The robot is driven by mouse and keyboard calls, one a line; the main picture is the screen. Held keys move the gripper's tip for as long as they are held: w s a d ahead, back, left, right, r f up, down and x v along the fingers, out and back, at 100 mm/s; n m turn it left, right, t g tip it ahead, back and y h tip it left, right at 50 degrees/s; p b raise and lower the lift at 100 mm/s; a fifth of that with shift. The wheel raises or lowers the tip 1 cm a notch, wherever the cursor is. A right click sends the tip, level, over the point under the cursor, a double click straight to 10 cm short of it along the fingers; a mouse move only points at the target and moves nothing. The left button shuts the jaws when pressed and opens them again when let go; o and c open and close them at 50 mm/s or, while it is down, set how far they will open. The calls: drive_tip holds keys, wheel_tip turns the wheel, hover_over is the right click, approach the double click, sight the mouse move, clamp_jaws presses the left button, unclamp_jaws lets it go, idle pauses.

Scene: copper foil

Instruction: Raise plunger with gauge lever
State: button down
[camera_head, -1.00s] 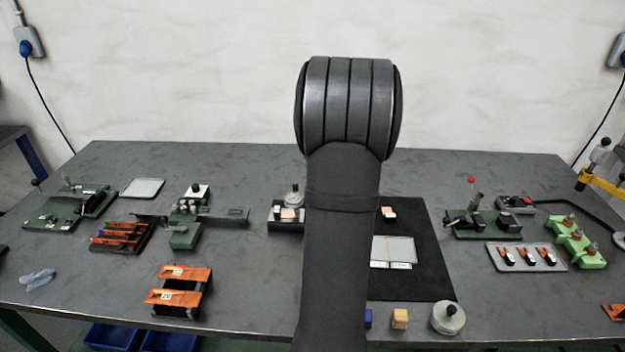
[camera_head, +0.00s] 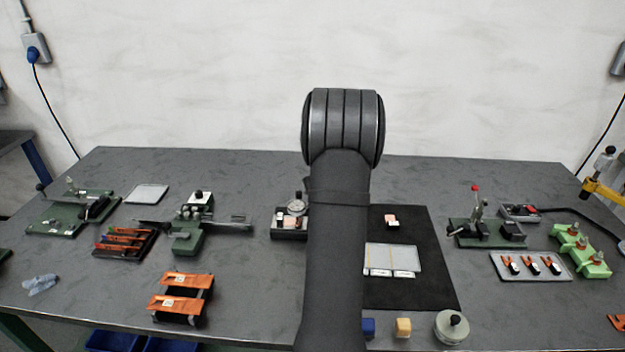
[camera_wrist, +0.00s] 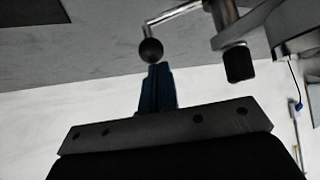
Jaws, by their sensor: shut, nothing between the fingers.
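In the wrist view, my gripper (camera_wrist: 157,70) shows as dark blue fingers, shut together and empty. A bent metal lever (camera_wrist: 178,14) ends in a black ball (camera_wrist: 150,50) just at the fingertips; I cannot tell whether they touch. A black-capped part (camera_wrist: 239,65) hangs from a grey arm to the right of the ball. In the head view, a round dial gauge (camera_head: 296,207) stands on a dark base, just left of my arm. My gripper is hidden behind my arm there. I cannot make out the plunger or the gauge's lever in the head view.
A black mat (camera_head: 428,262) with a pale two-part plate (camera_head: 392,259) lies right of my arm. A green fixture (camera_head: 190,240) and orange-topped rack (camera_head: 183,291) stand left. A green lever fixture (camera_head: 485,232) stands right. The table between the orange-topped rack and my arm is clear.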

drive_tip(key=shift+s+d+f, duration=0.1)
drive_tip(key=shift+s+d, duration=0.1)
drive_tip(key=shift+s, duration=0.15)
drive_tip(key=shift+s+d+m+t+h, duration=0.3)
drive_tip(key=shift+m+h, duration=0.2)
drive_tip(key=shift+m, duration=0.2)
drive_tip(key=shift+s+d+m+h, duration=0.2)
drive_tip(key=shift+s+m+h, duration=0.2)
drive_tip(key=shift+m+h, duration=0.25)
drive_tip(key=shift+s+d, duration=0.35)
drive_tip(key=shift+s, duration=0.4)
drive_tip(key=shift+s+m+t+h, duration=0.3)
drive_tip(key=shift+s+m+h, duration=0.05)
drive_tip(key=shift+m, duration=0.3)
drive_tip(key=shift+s+m+h, duration=0.25)
drive_tip(key=shift+m+h, duration=0.75)
drive_tip(key=shift+m, duration=0.2)
drive_tip(key=m+h, duration=0.1)
drive_tip(key=s+m+h, duration=0.1)
drive_tip(key=m, duration=0.1)
drive_tip(key=shift+h, duration=0.3)
drive_tip(key=shift+s+d+m+g, duration=0.1)
drive_tip(key=shift+s+m+g, duration=0.3)
drive_tip(key=shift+s, duration=0.2)
